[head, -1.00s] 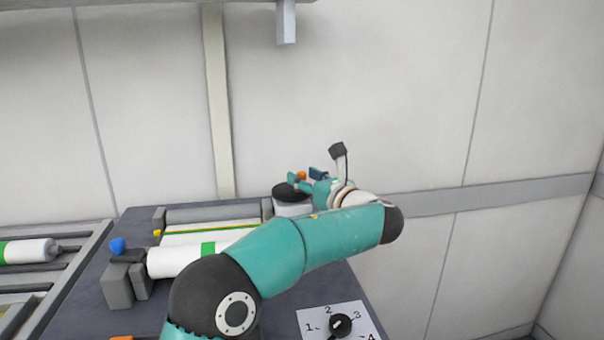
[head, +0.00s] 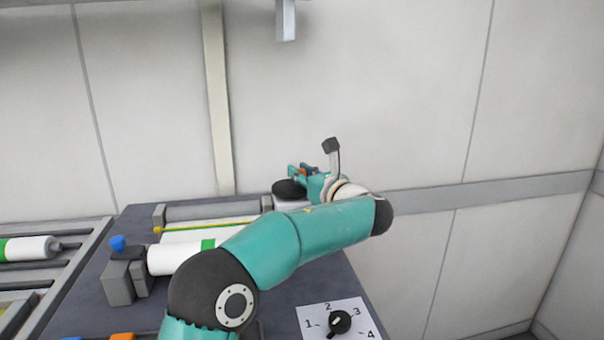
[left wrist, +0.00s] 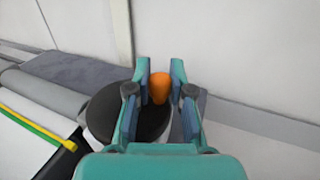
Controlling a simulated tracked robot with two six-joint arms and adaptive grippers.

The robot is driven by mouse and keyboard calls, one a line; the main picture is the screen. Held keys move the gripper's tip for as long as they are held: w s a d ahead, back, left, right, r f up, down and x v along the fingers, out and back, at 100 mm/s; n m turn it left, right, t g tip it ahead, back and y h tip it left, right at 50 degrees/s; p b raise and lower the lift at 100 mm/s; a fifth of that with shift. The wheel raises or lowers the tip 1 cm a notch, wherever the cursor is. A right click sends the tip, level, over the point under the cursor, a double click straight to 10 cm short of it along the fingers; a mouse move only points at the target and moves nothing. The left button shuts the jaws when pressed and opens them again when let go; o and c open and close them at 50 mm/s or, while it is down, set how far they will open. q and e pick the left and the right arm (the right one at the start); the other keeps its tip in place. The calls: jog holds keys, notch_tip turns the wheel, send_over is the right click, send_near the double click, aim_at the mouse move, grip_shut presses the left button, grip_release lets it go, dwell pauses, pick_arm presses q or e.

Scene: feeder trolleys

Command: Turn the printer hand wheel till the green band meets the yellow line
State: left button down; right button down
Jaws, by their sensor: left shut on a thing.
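The black hand wheel (head: 288,188) lies flat on a white base at the back of the dark table. Its orange knob (left wrist: 159,86) stands up between the blue finger pads in the left wrist view. My left gripper (head: 303,170) is shut on this knob at the wheel's far right side. The white roll (head: 170,259) carries a green band (head: 208,245). Behind it runs a yellow line (head: 205,228), also visible in the left wrist view (left wrist: 32,127). My left arm hides the roll's right end. From here I cannot tell whether band and line meet. My right gripper is out of view.
A blue knob (head: 117,242) sits on grey blocks left of the roll. A black dial (head: 340,322) on a numbered white plate is at the front right. A rack (head: 75,262) with a white roller stands at left. The wall is close behind.

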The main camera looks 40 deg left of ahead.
pick_arm(q)
jog(key=t, duration=0.1)
jog(key=m+t+h+b, duration=0.1)
jog(key=m+t+b, duration=0.1)
jog(key=shift+s+d+f, duration=0.1)
jog(key=shift+s+d, duration=0.1)
jog(key=shift+d, duration=0.05)
jog(key=shift+d+m+t+h, duration=0.2)
jog(key=shift+m+t+h, duration=0.6)
jog(key=shift+t, duration=0.2)
jog(key=shift+w, duration=0.1)
jog(key=c, duration=1)
grip_release()
jog(key=shift+d, duration=0.1)
jog(key=v, duration=1.2)
